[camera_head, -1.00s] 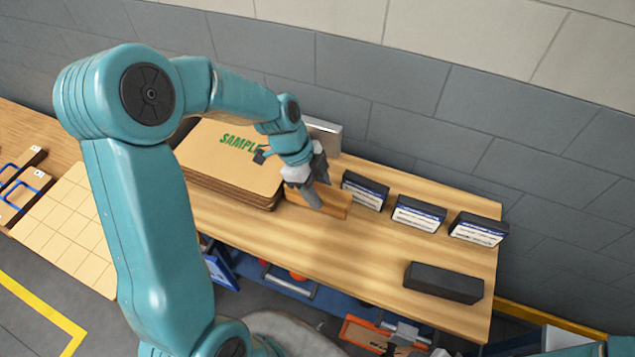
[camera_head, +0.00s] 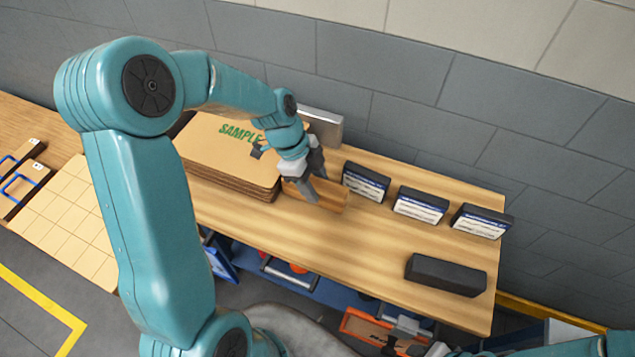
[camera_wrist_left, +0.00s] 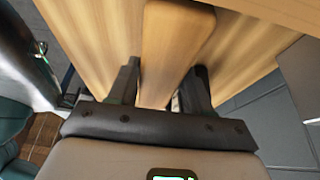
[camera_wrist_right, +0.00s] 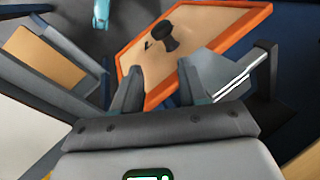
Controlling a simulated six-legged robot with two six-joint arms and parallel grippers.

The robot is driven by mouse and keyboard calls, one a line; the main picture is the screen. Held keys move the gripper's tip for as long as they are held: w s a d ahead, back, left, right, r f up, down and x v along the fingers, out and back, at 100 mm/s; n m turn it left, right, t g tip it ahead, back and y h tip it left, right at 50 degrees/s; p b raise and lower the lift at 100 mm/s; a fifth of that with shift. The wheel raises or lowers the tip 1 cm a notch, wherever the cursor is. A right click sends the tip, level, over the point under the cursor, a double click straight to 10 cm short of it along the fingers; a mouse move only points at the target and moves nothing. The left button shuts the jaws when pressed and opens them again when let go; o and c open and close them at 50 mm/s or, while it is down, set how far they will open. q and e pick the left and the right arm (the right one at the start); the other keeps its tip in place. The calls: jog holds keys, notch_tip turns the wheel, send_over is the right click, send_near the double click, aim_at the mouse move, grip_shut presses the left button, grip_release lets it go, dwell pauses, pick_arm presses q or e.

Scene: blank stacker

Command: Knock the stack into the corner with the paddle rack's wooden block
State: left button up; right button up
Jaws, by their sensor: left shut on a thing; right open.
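The stack of brown sheets (camera_head: 215,150), marked SAMPLE in green, lies on the wooden bench. A low metal corner stop (camera_head: 322,126) stands behind its right end. My left gripper (camera_head: 312,193) is at the stack's right side, shut on the wooden block (camera_head: 330,197). The block is close to the stack's right edge; I cannot tell whether they touch. In the left wrist view the block (camera_wrist_left: 172,50) sits between the two fingers (camera_wrist_left: 165,90). My right gripper (camera_wrist_right: 158,95) is open below the bench, before an orange-framed board (camera_wrist_right: 205,40) with a black knob.
Several labelled boxes (camera_head: 420,205) stand along the bench's back right. A black bar (camera_head: 445,274) lies near the right end. Blue-handled paddles (camera_head: 22,182) and a tiled pale board (camera_head: 70,220) are at the left. A grey wall is behind.

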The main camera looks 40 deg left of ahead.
pick_arm(q)
jog(key=shift+s+a+b, duration=0.2)
jog(key=shift+a+b, duration=0.05)
jog(key=shift+a, duration=0.75)
jog(key=shift+s+a+b, duration=0.2)
jog(key=shift+a+b, duration=0.05)
jog(key=shift+a, duration=0.75)
jog(key=shift+d, duration=0.15)
jog(key=shift+w+d+b, duration=0.15)
jog(key=shift+d+b, duration=0.15)
jog(key=shift+d, duration=0.3)
jog(key=shift+w+d+r, duration=0.1)
jog(key=shift+d+r, duration=0.05)
jog(key=shift+d, duration=0.15)
notch_tip(320, 180, up, 9)
jog(key=p, duration=0.5)
jog(key=shift+a, duration=0.1)
